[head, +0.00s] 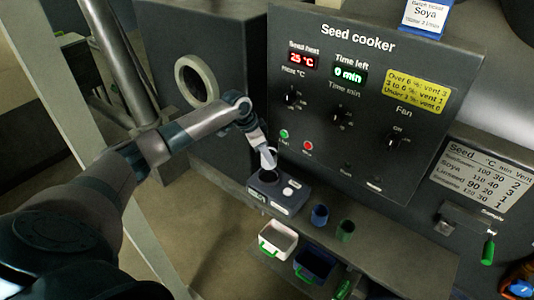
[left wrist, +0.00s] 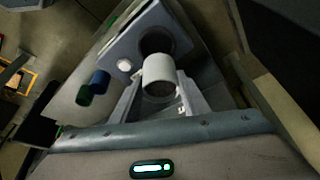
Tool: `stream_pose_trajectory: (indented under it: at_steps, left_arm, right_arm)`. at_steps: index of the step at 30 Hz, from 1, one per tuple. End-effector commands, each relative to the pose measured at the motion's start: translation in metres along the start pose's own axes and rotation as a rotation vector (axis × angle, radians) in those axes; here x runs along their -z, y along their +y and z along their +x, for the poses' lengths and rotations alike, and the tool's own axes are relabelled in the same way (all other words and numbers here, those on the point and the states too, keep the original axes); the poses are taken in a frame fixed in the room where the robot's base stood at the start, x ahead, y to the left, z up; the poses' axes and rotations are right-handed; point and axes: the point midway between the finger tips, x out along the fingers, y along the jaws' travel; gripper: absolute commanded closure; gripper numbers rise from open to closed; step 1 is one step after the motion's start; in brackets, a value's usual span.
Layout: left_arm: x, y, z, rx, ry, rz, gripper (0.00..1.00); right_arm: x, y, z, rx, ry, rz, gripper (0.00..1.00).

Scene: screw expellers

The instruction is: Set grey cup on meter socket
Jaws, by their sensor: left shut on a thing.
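The grey cup (head: 269,159) is held in my left gripper (head: 264,150) above the meter (head: 284,203). In the left wrist view the pale cup (left wrist: 158,69) sits between the two fingers of the left gripper (left wrist: 160,97), which is shut on it. Its near end looks dark and grainy inside. The meter (left wrist: 125,43) lies beyond the cup, with a round dark socket (left wrist: 155,41) partly hidden behind it. In the head view the cup and fingers cover part of the socket (head: 267,175). I cannot tell whether the cup touches it. My right gripper is not in view.
A blue cup (head: 319,215) and a green cup (head: 345,231) stand on the shelf (head: 385,243) right of the meter. A white bin (head: 278,238) and a blue bin (head: 314,264) are below its front edge. The Seed cooker panel (head: 365,90) rises behind.

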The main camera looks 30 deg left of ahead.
Motion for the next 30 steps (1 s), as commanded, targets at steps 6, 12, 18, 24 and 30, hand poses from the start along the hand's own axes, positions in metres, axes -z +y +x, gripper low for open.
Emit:
stream_pose_trajectory:
  at_steps: [6, 12, 18, 24, 30]
  left_arm:
    - [-0.006, 0.0, 0.013, 0.0, 0.0, 0.0, 0.81]
    - [-0.012, 0.0, 0.03, 0.0, -0.001, 0.0, 0.81]
    - [-0.018, 0.0, 0.044, 0.001, 0.0, 0.0, 0.81]
    - [-0.021, 0.0, 0.051, 0.001, 0.0, 0.0, 0.81]
    - [-0.021, 0.0, 0.052, 0.001, 0.0, 0.0, 0.81]
  right_arm:
    - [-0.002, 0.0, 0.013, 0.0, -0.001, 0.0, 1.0]
    - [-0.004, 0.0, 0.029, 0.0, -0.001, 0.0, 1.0]
    - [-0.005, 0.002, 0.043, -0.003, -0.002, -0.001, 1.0]
    - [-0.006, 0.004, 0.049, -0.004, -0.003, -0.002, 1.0]
    - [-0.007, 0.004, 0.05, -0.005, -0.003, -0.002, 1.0]
